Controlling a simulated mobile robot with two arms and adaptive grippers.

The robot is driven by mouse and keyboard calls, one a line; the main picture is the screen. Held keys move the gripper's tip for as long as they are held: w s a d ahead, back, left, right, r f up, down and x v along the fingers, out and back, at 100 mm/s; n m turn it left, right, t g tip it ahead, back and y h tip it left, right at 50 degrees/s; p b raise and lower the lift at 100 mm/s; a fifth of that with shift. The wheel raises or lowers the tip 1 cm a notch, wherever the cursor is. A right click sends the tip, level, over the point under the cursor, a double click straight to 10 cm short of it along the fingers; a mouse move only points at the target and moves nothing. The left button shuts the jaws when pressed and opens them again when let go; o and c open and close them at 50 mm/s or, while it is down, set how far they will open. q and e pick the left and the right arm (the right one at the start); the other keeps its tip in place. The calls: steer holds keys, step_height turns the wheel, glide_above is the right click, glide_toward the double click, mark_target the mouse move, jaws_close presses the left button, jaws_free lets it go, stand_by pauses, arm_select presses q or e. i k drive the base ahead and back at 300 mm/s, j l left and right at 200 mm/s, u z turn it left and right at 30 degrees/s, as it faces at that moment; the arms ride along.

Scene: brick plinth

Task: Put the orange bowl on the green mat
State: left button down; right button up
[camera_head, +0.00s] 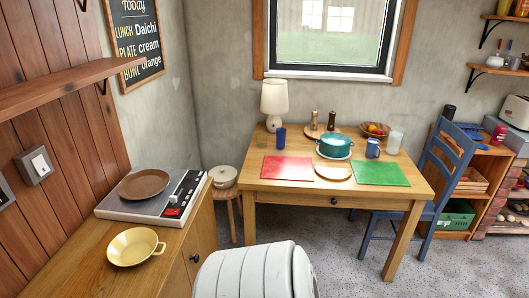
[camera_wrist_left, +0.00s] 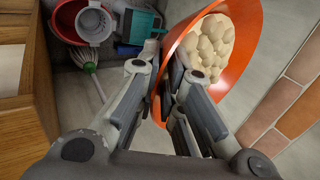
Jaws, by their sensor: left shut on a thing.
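The orange bowl (camera_wrist_left: 244,58) shows in the left wrist view, tilted in the picture, with several pale, rounded lumps (camera_wrist_left: 208,47) inside. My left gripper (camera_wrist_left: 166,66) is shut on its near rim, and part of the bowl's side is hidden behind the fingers. The green mat (camera_head: 381,173) lies on the right front part of the wooden table in the head view, with nothing on it. The orange bowl and my left gripper are not in the head view. My right gripper is in neither view.
The table (camera_head: 318,191) also holds a red mat (camera_head: 288,168), a round board (camera_head: 333,172), a teal pot (camera_head: 335,146), a blue mug (camera_head: 373,148), a white cup (camera_head: 394,142) and a fruit bowl (camera_head: 376,130). A blue chair (camera_head: 437,172) stands at its right.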

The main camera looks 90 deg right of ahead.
mark_target(379, 173)
steer(key=k+z, duration=0.5)
steer(key=z, duration=2.9)
steer(key=i+z, duration=0.15)
steer(key=z, duration=0.2)
steer(key=j+z, duration=0.1)
steer(key=z, duration=0.3)
steer(key=i+j, duration=0.4)
steer(key=i, duration=0.2)
steer(key=i+j, duration=0.4)
steer(key=i, duration=0.2)
steer(key=i+j, duration=0.35)
steer(key=i, duration=0.25)
steer(key=i+j, duration=0.4)
steer(key=i, duration=0.2)
steer(key=z, duration=0.05)
